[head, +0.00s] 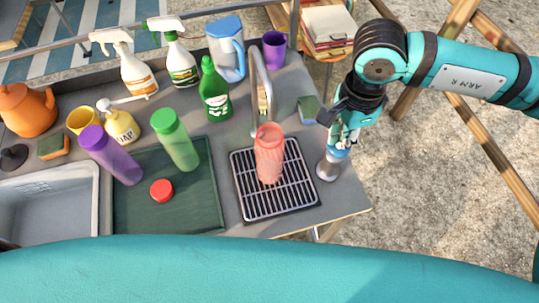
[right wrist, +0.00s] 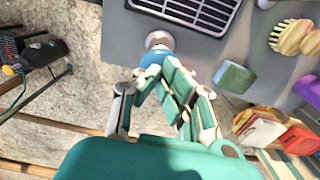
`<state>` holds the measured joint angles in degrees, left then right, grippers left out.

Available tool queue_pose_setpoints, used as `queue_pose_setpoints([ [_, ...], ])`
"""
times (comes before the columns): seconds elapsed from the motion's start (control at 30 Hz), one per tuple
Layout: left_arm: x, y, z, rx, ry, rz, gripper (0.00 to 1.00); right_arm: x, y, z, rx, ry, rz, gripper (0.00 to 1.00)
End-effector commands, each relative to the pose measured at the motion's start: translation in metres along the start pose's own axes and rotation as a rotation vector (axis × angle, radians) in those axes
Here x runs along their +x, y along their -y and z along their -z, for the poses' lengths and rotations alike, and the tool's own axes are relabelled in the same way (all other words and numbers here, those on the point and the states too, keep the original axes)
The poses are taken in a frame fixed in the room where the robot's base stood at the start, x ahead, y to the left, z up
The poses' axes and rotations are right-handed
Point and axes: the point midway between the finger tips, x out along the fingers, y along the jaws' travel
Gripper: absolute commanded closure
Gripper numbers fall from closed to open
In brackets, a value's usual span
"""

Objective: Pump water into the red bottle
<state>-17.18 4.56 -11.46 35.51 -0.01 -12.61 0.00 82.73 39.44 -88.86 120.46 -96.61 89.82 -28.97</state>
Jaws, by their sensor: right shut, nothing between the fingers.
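The translucent red bottle (head: 269,155) stands upright and open-topped on the black drain grate (head: 247,200), under the curved metal faucet (head: 254,65). A metal pump (head: 327,170) with a blue top stands at the counter's right edge. My right gripper (head: 341,146) is shut and empty, pointing down right over the pump. In the right wrist view the fingertips (right wrist: 157,72) are at the pump's blue top (right wrist: 155,58); I cannot tell whether they touch it. The fingers partly cover the pump. I cannot make out water in the bottle. My left gripper is not in view.
Left of the grate are a green mat (head: 150,220) with a red cap (head: 162,190), a green bottle (head: 175,140) and a purple bottle (head: 110,155). A green sponge (head: 308,108) lies behind the pump. Spray bottles and a blue jug (head: 226,48) stand at the back.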

Motion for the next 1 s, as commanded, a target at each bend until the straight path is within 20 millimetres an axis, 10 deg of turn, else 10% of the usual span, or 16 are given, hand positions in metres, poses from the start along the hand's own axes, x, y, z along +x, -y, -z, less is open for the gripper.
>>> queue_pose_setpoints([
  [0.5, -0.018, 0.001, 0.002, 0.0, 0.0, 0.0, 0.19, -0.046, 0.0, 0.0, -0.001, 0.0, -0.001, 1.0],
  [1.0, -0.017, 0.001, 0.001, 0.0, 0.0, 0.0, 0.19, -0.047, 0.0, 0.0, -0.001, 0.0, 0.0, 1.0],
])
